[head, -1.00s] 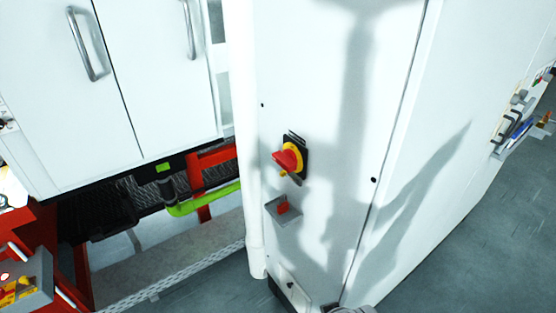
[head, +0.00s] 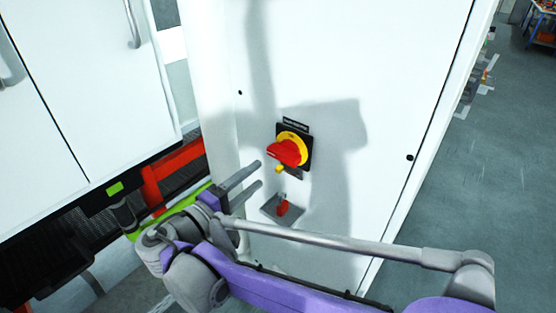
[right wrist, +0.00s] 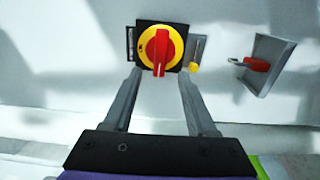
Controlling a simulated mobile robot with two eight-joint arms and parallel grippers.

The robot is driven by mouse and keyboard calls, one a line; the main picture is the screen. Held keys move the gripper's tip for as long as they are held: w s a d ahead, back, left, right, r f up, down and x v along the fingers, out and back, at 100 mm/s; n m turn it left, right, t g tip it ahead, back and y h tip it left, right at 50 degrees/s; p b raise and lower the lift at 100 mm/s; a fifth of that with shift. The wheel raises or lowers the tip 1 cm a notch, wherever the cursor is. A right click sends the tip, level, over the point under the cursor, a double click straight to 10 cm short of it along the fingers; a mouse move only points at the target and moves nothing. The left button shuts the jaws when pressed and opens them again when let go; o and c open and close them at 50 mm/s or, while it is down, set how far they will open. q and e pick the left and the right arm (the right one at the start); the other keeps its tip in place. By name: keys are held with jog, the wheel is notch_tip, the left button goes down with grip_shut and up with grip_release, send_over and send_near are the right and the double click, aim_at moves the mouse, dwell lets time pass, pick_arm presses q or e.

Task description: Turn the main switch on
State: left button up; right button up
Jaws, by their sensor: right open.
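The main switch (head: 288,151) is a red rotary handle on a yellow disc with a black plate, mounted on the white cabinet front. It also shows in the right wrist view (right wrist: 159,48), at the top centre. My right gripper (head: 254,173) is open and empty, its two fingers pointing at the panel just left of and below the switch in the head view. In the right wrist view the open fingers (right wrist: 158,80) lie either side of the red handle's line, apart from it. My left gripper is not in view.
A small grey bracket with a red part (head: 283,208) juts from the panel below the switch; it also shows in the right wrist view (right wrist: 258,65). A small yellow piece (head: 279,169) hangs by the switch. Red and green frame parts (head: 172,172) lie left. Open floor (head: 480,190) lies right.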

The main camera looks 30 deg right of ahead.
aim_at(280, 158)
jog(key=x, duration=0.9)
jog(key=shift+d, duration=0.15)
grip_shut()
